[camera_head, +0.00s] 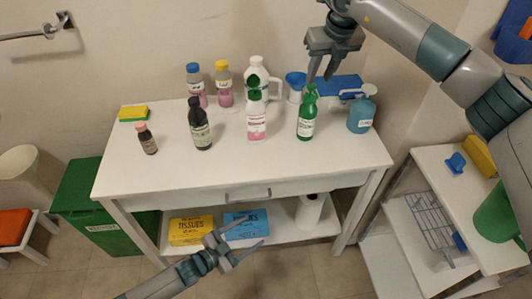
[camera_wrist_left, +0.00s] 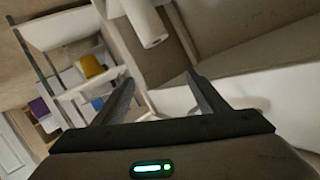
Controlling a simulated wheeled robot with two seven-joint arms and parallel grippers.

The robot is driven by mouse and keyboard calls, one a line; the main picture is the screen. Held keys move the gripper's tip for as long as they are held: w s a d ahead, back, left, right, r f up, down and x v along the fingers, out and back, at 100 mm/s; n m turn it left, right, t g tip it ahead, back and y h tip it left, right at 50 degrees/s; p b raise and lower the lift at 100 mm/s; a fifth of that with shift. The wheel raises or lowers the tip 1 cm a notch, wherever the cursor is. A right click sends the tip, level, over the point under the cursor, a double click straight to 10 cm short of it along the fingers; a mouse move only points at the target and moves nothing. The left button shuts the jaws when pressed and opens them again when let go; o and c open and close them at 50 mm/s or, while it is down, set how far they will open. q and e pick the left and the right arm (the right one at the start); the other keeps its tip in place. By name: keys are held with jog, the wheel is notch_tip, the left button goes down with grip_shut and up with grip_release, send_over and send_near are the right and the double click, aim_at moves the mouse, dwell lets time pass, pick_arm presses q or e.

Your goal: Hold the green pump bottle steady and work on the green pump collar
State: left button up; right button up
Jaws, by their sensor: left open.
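The green pump bottle (camera_head: 306,125) stands upright on the white table, right of centre. Its green top, with the collar (camera_head: 309,90), is just below my right gripper (camera_head: 320,79). That gripper points down with its fingers apart; whether a fingertip touches the top I cannot tell. My left gripper (camera_head: 236,255) is open and empty, low in front of the table and well away from the bottle. The left wrist view shows its two spread fingers (camera_wrist_left: 160,82) with nothing between them; the green bottle is not in that view.
A white-and-pink bottle (camera_head: 256,122) stands left of the green one, and a blue pump bottle (camera_head: 361,113) right. A dark bottle (camera_head: 200,128) and small brown bottle (camera_head: 148,140) stand further left. The table's front (camera_head: 260,172) is clear. Tissue boxes (camera_head: 192,231) sit below.

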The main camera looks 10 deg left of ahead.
pick_arm(q)
jog(key=s+d+r+m+g+h, duration=0.2)
jog(key=d+r+m+h, duration=0.4)
jog(key=r, duration=0.5)
jog(key=s+d+r+m+g+h, duration=0.2)
jog(key=d+r+m+g, duration=0.15)
jog(key=r+m, duration=0.6)
jog(key=w+a+r+m+t+y, duration=0.1)
jog(key=w+m+t+y, duration=0.1)
jog(key=w+m, duration=0.3)
jog(key=w+a+r+m+t+y, duration=0.2)
jog(key=w+m+t, duration=0.1)
jog(key=w, duration=0.3)
jog(key=w+a+r+m+t+y, duration=0.1)
jog(key=w+r+m+t+y, duration=0.1)
jog(key=w+m, duration=0.3)
jog(key=shift+w+a+m+t+y, duration=0.3)
jog(key=shift+w+a+m+t, duration=0.05)
jog(key=shift+m+t, duration=0.45)
jog(key=shift+w+a+r+m+y, duration=0.1)
jog(key=shift+w+a+m+y, duration=0.35)
jog(key=shift+a, duration=0.1)
